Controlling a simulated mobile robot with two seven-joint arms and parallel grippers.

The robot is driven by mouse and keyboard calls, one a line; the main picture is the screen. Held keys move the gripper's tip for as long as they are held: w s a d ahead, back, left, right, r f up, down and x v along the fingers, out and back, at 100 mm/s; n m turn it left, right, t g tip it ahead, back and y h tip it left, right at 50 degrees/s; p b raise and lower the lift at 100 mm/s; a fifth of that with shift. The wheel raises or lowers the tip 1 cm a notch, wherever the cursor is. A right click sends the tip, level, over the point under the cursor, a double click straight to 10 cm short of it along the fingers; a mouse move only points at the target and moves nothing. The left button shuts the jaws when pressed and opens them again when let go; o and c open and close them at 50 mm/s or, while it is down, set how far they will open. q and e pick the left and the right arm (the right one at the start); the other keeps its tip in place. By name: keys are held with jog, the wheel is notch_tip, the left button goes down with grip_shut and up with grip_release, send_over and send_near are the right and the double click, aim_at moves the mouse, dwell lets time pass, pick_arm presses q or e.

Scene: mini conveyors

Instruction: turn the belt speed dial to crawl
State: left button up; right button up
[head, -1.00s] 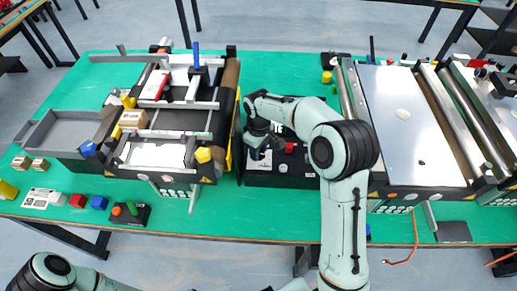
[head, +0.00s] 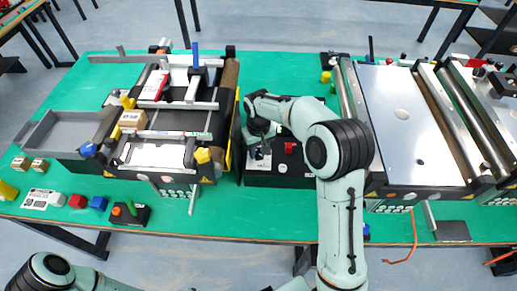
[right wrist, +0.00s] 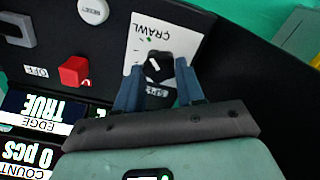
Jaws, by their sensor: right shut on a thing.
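The belt speed dial (right wrist: 158,70) is a black knob with a white mark, set on a white label plate (right wrist: 180,40). The word CRAWL is printed upside down above the knob in the right wrist view; other lettering below it is partly covered. My right gripper (right wrist: 157,82) is shut on the dial, with one blue finger on each side. In the head view my right gripper (head: 260,154) is at the left part of the black control panel (head: 275,181), and the dial is hidden there. My left gripper is out of view.
A red square button (right wrist: 74,70), a round white RESET button (right wrist: 93,11) and lit displays (right wrist: 35,135) are beside the dial. A conveyor with yellow corner pieces (head: 203,155) stands left of the panel. Another conveyor (head: 410,120) stands to the right.

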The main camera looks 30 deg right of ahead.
aim_at(258, 152)
dwell(0.3)
jog(key=o, duration=1)
jog(key=shift+o, duration=0.2)
jog(key=shift+r, duration=0.15)
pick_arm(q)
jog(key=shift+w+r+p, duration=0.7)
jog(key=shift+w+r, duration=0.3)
pick_arm(e)
notch_tip(258, 152, up, 13)
